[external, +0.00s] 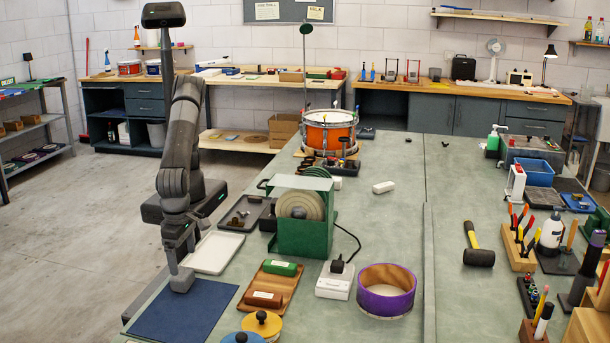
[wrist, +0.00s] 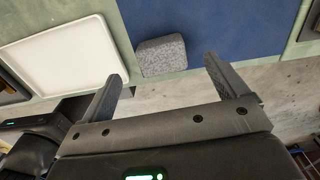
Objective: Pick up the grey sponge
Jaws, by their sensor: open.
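The grey sponge (wrist: 161,56) shows in the wrist view as a speckled grey block. Nothing is between the fingers.
A white tray (external: 213,253) lies just behind the mat and shows beside the sponge in the wrist view (wrist: 60,55). A wooden board (external: 282,296) with green and brown blocks is to the right. A green machine (external: 290,240) stands behind it. The mat's right part is clear.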

